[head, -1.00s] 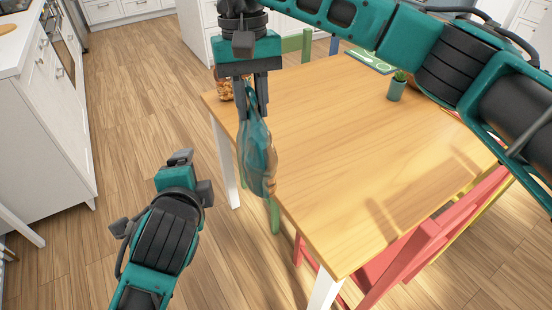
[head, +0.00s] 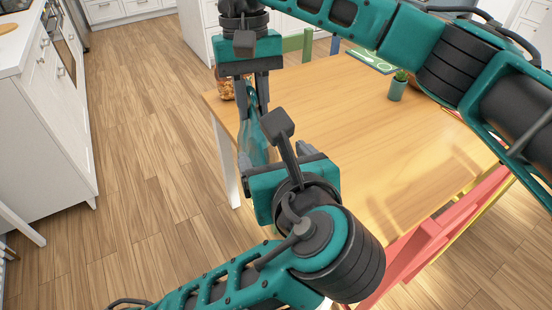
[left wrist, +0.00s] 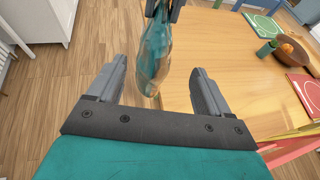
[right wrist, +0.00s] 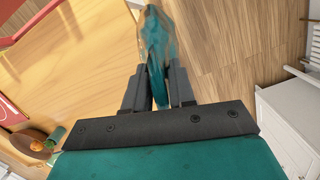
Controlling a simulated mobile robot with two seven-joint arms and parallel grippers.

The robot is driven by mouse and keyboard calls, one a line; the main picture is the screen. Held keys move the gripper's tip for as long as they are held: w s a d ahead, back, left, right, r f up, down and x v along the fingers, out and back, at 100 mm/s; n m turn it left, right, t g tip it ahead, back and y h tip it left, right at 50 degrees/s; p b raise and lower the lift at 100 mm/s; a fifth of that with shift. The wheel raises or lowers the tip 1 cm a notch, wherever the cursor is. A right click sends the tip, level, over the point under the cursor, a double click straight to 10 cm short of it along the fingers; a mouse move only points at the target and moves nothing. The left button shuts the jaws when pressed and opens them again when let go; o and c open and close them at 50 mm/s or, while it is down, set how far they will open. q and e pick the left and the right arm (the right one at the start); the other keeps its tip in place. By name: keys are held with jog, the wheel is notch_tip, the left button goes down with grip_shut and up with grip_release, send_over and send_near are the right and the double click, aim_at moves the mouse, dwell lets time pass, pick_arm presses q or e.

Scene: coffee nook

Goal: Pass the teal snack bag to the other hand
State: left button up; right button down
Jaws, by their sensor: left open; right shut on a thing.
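The teal snack bag (head: 256,140) hangs down from my right gripper (head: 258,98), which is shut on its upper end. In the right wrist view the bag (right wrist: 154,45) sticks out from between the fingers (right wrist: 159,88). My left gripper (head: 272,150) is just below and in front of the bag in the head view, and its wrist hides the bag's lower part. In the left wrist view the open left fingers (left wrist: 160,85) stand on either side of the bag's lower end (left wrist: 154,60), apart from it.
The wooden table (head: 340,130) lies behind and to the right of the grippers. Open floor (head: 140,130) lies to the left.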

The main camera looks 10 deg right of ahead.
aim_at(260, 136)
pick_arm(q)
jog(key=x, duration=1.1)
jog(key=shift+w, duration=0.1)
jog(key=shift+c, duration=0.4)
jog(key=c, duration=1)
jog(key=shift+c, duration=0.5)
pick_arm(e)
jog(key=c, duration=0.9)
grip_release()
jog(key=shift+o, duration=0.2)
